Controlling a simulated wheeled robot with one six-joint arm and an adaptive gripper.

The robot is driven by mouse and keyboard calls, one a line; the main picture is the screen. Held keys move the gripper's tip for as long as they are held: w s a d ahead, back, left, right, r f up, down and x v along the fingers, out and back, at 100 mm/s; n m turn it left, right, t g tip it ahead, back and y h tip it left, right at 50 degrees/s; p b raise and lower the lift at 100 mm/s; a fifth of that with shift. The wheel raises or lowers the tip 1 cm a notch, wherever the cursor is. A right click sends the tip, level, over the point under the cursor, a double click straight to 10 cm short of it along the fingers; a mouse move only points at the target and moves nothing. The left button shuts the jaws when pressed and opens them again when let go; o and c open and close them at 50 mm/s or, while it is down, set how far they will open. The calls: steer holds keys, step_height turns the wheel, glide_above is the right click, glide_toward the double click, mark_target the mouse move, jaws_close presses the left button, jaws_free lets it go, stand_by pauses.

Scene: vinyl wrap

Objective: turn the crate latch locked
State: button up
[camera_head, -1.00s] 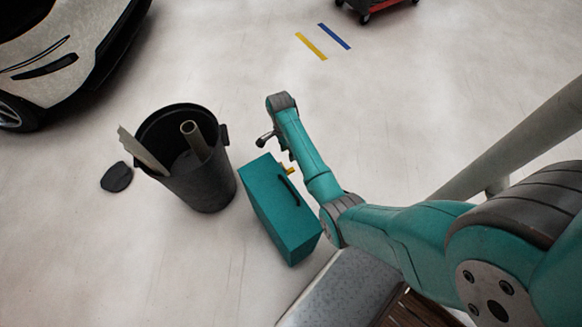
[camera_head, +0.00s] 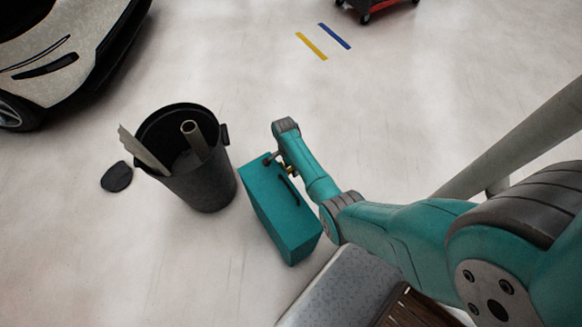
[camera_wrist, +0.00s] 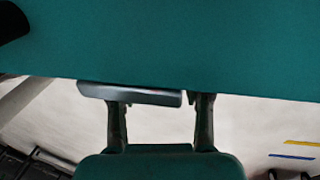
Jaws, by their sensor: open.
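The teal crate (camera_head: 285,228) stands on the floor, with a dark handle on its upper face. A small yellow piece (camera_head: 291,171), perhaps part of the latch, shows beside my wrist, partly hidden by it. My gripper (camera_head: 269,160) is at the crate's far end, close to its top edge. In the wrist view the crate (camera_wrist: 190,45) fills the upper half. My open gripper (camera_wrist: 160,98) has its fingers apart at the crate's lower edge. A flat grey bar (camera_wrist: 130,94) lies by the left finger; I cannot tell whether it is the latch. Contact is unclear.
A dark bin (camera_head: 200,180) with rolls and a board stands just left of the crate. A black flat piece (camera_head: 117,177) lies left of the bin. A car (camera_head: 60,60) is at upper left.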

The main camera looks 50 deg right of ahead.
steer(key=shift+c, duration=0.2)
jaws_close()
steer(key=shift+s+a+t+h, duration=0.1)
steer(key=shift+s+t+h, duration=0.2)
steer(key=shift+t, duration=0.9)
steer(key=shift+t+h, duration=0.3)
steer(key=shift+t, duration=0.8)
